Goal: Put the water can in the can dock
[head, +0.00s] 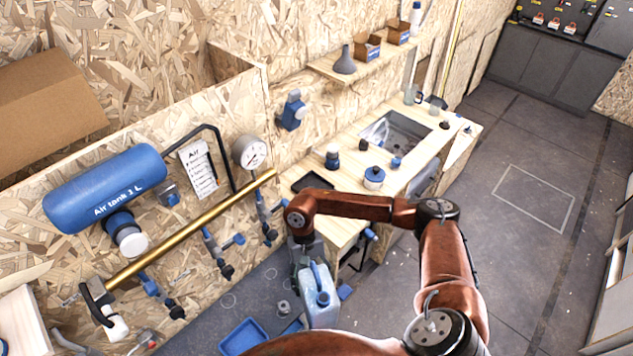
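A shallow blue tray (243,337) lies left of the can, and another blue piece shows partly beside the can. I cannot tell for sure which is the can dock. My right gripper is not in view.
The wooden bench (345,228) with a sink (395,135), jars and a black tray (312,183) stands beyond. A brass pipe (190,230), blue valves and a blue air tank (105,188) line the wall at left. Open floor (500,260) lies at right.

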